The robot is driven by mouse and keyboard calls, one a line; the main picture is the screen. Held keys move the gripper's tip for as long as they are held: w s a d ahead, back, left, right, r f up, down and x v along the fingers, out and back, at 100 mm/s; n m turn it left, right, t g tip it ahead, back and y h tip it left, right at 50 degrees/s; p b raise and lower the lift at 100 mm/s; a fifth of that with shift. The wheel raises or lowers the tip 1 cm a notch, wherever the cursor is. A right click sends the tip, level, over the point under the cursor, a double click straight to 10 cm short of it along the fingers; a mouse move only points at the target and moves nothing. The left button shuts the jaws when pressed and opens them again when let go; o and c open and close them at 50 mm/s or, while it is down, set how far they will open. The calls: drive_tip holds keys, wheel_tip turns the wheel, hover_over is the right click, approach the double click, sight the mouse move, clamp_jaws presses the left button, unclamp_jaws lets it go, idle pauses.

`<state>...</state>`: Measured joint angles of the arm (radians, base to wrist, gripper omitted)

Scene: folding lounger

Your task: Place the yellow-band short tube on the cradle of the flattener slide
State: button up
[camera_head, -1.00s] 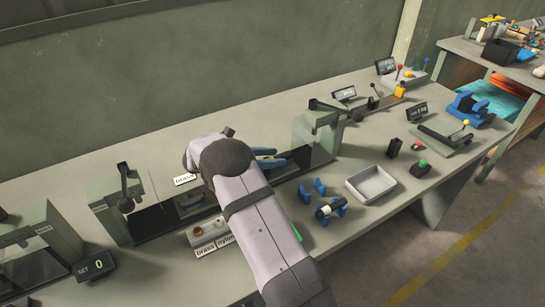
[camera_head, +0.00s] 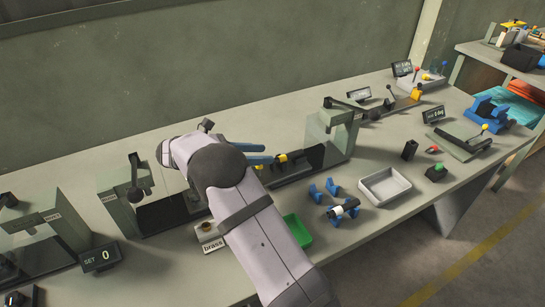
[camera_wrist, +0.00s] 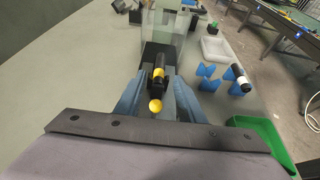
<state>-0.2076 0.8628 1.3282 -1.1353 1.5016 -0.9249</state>
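The yellow-band short tube (camera_wrist: 159,72) is black with a yellow band. It appears to lie on the cradle of the dark flattener slide, in front of the clear-guarded flattener press (camera_head: 332,135); the cradle itself is mostly hidden under it. The tube also shows in the head view (camera_head: 284,159). A yellow ball knob (camera_wrist: 155,105) is at the near end of the slide. My gripper (camera_wrist: 159,82) is open, its two blue fingers spread to either side of the slide, with gaps between them and the tube. In the head view my gripper (camera_head: 268,153) is just left of the tube.
Blue V-stands (camera_head: 332,189) stand to the right, one pair bearing a black-and-white tube (camera_head: 344,210). A green tray (camera_head: 298,231) and a grey tray (camera_head: 385,186) lie near the front edge. Another guarded press (camera_head: 122,205) stands left. The rear bench strip is clear.

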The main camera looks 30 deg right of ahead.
drive_tip(key=shift+v, duration=1.4)
drive_tip(key=s+a+f+m+y+p, duration=0.1)
drive_tip(key=s+a+m+y+p, duration=0.1)
drive_tip(key=s+m, duration=0.4)
drive_tip(key=s+a+f+m+y+p, duration=0.1)
drive_tip(key=s+a+m+y, duration=0.3)
drive_tip(key=s, duration=0.9)
drive_tip(key=s+a+f+m+y+p, duration=0.1)
drive_tip(key=s+a+m+y+p, duration=0.1)
drive_tip(key=s+a+m+y, duration=0.2)
drive_tip(key=shift+s+f+m+y+p, duration=0.2)
drive_tip(key=shift+s+m+y, duration=0.75)
drive_tip(key=shift+s, duration=0.45)
drive_tip(key=shift+s+f+m+y+p, duration=0.1)
drive_tip(key=shift+s+f+m+y, duration=0.1)
drive_tip(key=shift+s+m+y, duration=0.8)
drive_tip(key=shift+s+h, duration=0.25)
drive_tip(key=shift+s, duration=0.1)
